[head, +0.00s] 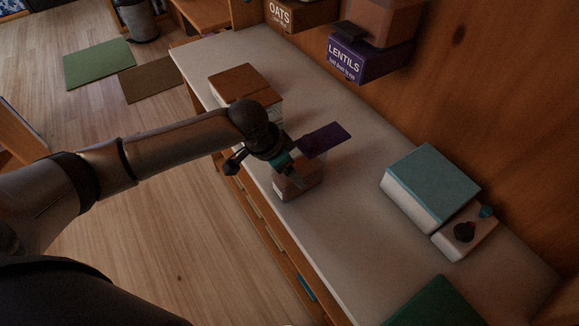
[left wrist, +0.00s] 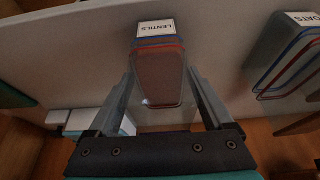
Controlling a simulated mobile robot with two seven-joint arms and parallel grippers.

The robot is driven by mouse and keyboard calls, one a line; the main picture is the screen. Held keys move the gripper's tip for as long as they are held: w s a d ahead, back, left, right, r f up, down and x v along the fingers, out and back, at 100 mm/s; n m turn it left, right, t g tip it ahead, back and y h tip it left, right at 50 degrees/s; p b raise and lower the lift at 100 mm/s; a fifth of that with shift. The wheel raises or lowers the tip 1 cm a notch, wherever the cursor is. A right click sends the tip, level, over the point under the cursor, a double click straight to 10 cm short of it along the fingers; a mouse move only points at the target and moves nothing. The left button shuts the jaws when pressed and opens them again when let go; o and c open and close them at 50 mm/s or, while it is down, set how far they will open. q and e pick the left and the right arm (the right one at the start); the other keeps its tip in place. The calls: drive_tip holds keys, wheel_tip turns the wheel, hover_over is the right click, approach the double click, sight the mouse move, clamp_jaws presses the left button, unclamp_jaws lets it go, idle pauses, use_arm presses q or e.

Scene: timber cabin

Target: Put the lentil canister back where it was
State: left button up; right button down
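The lentil canister (left wrist: 158,78) is clear-sided with red and blue bands and a white LENTILS label; the label reads upside down in the left wrist view. In the head view the canister (head: 298,184) is low over the counter, near its front edge; I cannot tell if it touches. My left gripper (left wrist: 160,72) has a finger against each side of it; the gripper also shows above it in the head view (head: 285,170). A flat purple panel (head: 325,139) lies just beyond it. My right gripper is not in view.
The pale counter (head: 345,215) has bare room in its middle. An OATS canister (left wrist: 290,60) is at the right of the left wrist view.

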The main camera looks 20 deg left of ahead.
use_arm(q)
drive_tip(key=shift+o, duration=1)
drive_tip(key=shift+r, duration=0.2)
drive_tip(key=p+v, duration=0.2)
drive_tip(key=v, duration=1)
